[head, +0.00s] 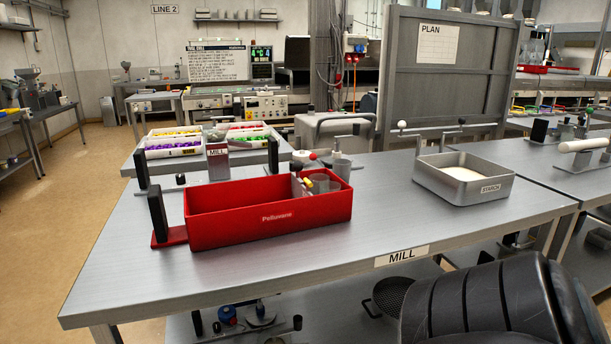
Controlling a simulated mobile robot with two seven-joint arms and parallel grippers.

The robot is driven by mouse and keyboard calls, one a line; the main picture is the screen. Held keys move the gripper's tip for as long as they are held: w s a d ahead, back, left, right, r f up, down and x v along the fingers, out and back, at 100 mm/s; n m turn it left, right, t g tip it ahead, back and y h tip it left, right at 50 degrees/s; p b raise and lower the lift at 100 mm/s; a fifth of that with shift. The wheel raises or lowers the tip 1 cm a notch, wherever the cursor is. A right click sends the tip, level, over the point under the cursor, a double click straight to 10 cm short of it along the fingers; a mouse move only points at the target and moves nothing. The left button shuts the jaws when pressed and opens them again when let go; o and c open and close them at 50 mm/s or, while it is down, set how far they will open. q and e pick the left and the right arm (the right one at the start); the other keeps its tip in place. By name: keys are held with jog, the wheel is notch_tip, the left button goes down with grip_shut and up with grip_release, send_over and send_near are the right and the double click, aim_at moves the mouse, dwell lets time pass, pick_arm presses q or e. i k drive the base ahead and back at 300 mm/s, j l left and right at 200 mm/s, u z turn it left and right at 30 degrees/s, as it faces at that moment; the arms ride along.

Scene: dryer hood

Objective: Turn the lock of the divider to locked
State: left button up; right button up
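Grey cups (320,183) stand in the right-hand part of the box. The left part looks empty, with its floor mostly hidden by the front wall. Neither gripper is in view; a dark rounded link, seemingly of my arm, fills the lower right corner.
A metal STARCH tray (464,182) stands at the table's right. A black upright post on a red base (158,220) adjoins the box's left end. Small mill parts (218,160) stand behind it. The front and middle of the MILL table (390,215) are clear.

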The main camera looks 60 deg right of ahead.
aim_at(308, 185)
jog(key=k+l, duration=0.1)
jog(key=l, duration=0.25)
jog(key=k+l+u, duration=0.1)
jog(key=l, duration=0.25)
jog(key=k+l, duration=0.1)
jog(key=l, duration=0.25)
jog(key=k+l+u, duration=0.1)
jog(key=l, duration=0.25)
jog(key=k+l, duration=0.15)
jog(key=l, duration=0.2)
